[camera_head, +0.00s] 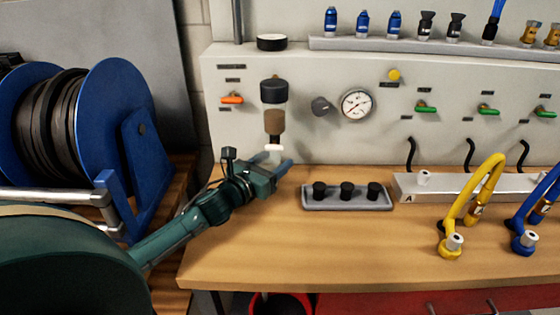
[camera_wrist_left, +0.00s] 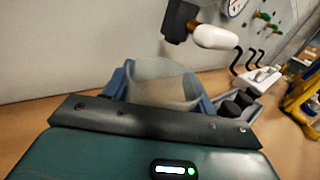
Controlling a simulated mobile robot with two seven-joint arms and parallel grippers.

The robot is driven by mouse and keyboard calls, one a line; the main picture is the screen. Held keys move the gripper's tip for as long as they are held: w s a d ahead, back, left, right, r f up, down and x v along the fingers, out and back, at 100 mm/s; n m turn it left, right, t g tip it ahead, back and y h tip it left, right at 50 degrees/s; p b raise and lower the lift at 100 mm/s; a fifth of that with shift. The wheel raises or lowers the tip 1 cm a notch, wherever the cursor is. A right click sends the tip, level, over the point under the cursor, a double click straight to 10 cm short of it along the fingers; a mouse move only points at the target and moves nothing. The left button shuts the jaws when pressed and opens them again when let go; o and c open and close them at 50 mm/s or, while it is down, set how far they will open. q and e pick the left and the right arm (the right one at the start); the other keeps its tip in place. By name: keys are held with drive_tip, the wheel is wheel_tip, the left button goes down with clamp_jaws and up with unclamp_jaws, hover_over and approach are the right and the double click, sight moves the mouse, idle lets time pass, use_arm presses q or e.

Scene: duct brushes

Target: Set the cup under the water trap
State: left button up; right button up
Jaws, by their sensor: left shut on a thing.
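The water trap (camera_head: 274,122) hangs on the panel, with a dark cap, a clear bowl and brownish contents, and a small white part (camera_head: 274,147) at its lower end. My left gripper (camera_head: 272,163) is just below it, over the bench. In the left wrist view, the gripper is shut on a pale translucent cup (camera_wrist_left: 160,84), held upright between the blue fingers. A dark block with a white rounded end (camera_wrist_left: 215,37) shows above and right of the cup, apart from it. In the head view, the cup is mostly hidden by the gripper. My right gripper is out of view.
A grey tray with several black caps (camera_head: 346,202) lies right of the gripper. A blue hose reel (camera_head: 119,110) stands at left. A rail (camera_head: 450,187) and yellow hose (camera_head: 478,195) are at right. The bench front (camera_head: 330,250) is clear.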

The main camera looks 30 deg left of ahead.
use_arm(q)
drive_tip(key=w, duration=0.1)
drive_tip(key=w+f, duration=0.1)
drive_tip(key=w, duration=0.1)
drive_tip(key=shift+w+d, duration=0.15)
drive_tip(key=shift+f, duration=0.2)
drive_tip(key=shift+f, duration=0.15)
drive_tip(key=o, duration=1)
drive_tip(key=shift+o, duration=0.2)
drive_tip(key=s, duration=0.8)
drive_tip(key=s+a, duration=0.1)
drive_tip(key=s, duration=0.3)
drive_tip(key=shift+s, duration=0.1)
